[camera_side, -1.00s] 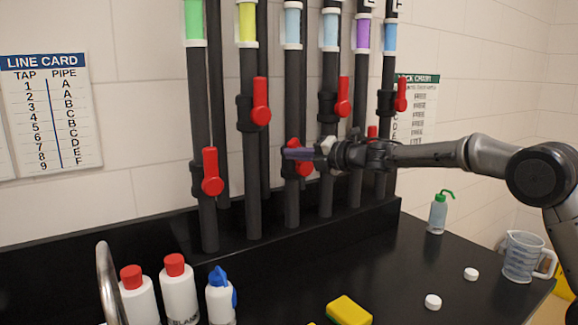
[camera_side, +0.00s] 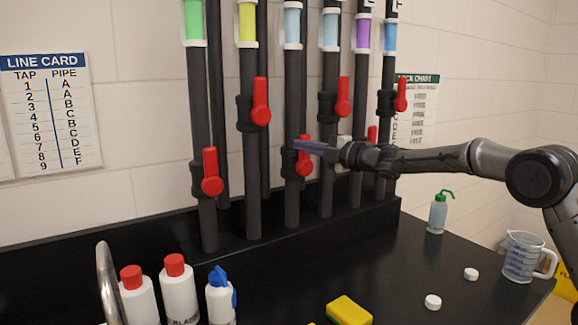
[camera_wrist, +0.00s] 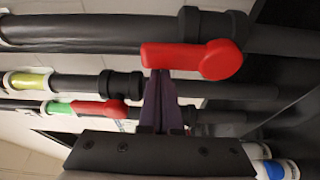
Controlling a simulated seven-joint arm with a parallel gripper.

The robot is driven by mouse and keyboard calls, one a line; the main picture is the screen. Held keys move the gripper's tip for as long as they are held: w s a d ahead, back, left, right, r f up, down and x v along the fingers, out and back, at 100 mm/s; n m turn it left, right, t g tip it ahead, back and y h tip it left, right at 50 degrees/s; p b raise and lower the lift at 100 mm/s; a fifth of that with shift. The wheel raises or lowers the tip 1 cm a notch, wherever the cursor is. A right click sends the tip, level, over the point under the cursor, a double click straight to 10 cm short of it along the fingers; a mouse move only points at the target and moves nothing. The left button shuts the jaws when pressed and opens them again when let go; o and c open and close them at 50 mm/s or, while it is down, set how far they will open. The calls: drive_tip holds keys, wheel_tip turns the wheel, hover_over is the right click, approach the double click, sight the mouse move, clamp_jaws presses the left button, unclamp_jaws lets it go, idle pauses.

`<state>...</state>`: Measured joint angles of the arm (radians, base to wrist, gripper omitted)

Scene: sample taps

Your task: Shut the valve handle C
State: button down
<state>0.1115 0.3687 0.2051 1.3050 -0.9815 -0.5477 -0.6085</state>
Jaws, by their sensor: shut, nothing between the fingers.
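The red handle (camera_side: 304,156) on the third front pipe from the left, with a light blue band, appears to be valve handle C; its letter is out of view. It points up, along the pipe, partly hidden by my fingers. In the wrist view the same red handle (camera_wrist: 195,57) lies along its dark pipe (camera_wrist: 85,32). My gripper (camera_side: 298,147) reaches in from the right, its purple fingers shut and empty across the front of the handle. In the wrist view the fingertips (camera_wrist: 160,76) are at the handle's edge; I cannot tell if they touch.
Other upright red handles stand close by on neighbouring pipes, such as one on the yellow-banded pipe (camera_side: 261,101) and one on the green-banded pipe (camera_side: 211,172). Bottles (camera_side: 180,288), a sponge (camera_side: 348,310) and a jug (camera_side: 522,257) stand on the black bench below.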

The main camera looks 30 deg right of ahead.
drive_tip(key=shift+a, duration=0.15)
drive_tip(key=s, duration=0.9)
drive_tip(key=shift+s+a, duration=0.15)
drive_tip(key=shift+s, duration=0.1)
idle(0.6)
